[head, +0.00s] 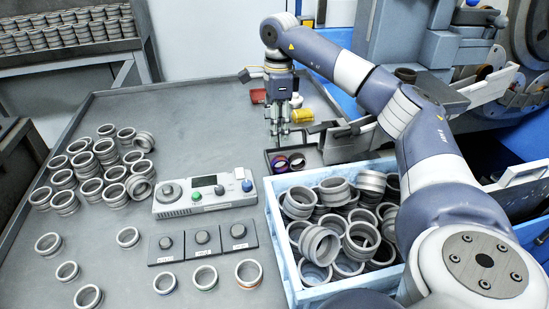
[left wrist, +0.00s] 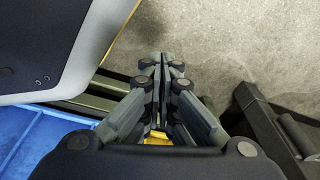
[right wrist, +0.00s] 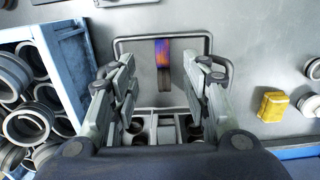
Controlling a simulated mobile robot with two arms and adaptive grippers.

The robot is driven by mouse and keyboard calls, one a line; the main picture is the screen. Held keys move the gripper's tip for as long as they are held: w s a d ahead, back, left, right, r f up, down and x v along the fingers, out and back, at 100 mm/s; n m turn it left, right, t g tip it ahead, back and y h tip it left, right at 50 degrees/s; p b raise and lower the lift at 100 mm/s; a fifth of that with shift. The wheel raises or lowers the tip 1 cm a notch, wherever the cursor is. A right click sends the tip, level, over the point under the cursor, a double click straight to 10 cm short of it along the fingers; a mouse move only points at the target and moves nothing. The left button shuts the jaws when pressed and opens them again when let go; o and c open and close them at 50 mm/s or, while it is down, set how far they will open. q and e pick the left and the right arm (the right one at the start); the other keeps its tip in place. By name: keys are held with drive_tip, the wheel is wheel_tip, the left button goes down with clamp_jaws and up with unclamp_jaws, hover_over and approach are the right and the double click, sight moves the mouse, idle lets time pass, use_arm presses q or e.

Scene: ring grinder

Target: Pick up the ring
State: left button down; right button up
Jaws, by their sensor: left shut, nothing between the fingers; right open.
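A purple-red ring (head: 280,162) lies in a small dark tray (head: 312,155) beside a darker ring (head: 297,161), just beyond the blue crate. My right gripper (head: 284,138) points down above this tray, its fingertips close over the rings. In the right wrist view the fingers of my right gripper (right wrist: 160,85) are spread apart with nothing held. A purple and orange strip (right wrist: 163,58) shows ahead between them; I cannot tell whether it is the ring. My left gripper (left wrist: 160,65) shows only in the left wrist view, shut and empty over bare floor.
A blue crate (head: 284,240) full of grey rings stands under my right arm. A control box (head: 205,194) and several loose rings (head: 100,170) are on the grey table (head: 200,110). A yellow block (head: 302,116) stands near the right gripper. The grinder (head: 440,45) is at upper right.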

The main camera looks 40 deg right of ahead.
hover_over(280, 157)
drive_tip(key=f, duration=0.4)
drive_tip(key=shift+s+a+f+b, duration=0.15)
drive_tip(key=shift+a+f+b, duration=0.05)
drive_tip(key=shift+f+b, duration=0.15)
drive_tip(key=f, duration=0.5)
drive_tip(key=shift+d+f+b, duration=0.2)
drive_tip(key=shift+f+b, duration=0.15)
use_arm(q)
drive_tip(key=w+r, duration=0.3)
drive_tip(key=w, duration=0.1)
drive_tip(key=shift+d+r, duration=0.3)
drive_tip(key=shift+d, duration=0.05)
use_arm(e)
clamp_jaws()
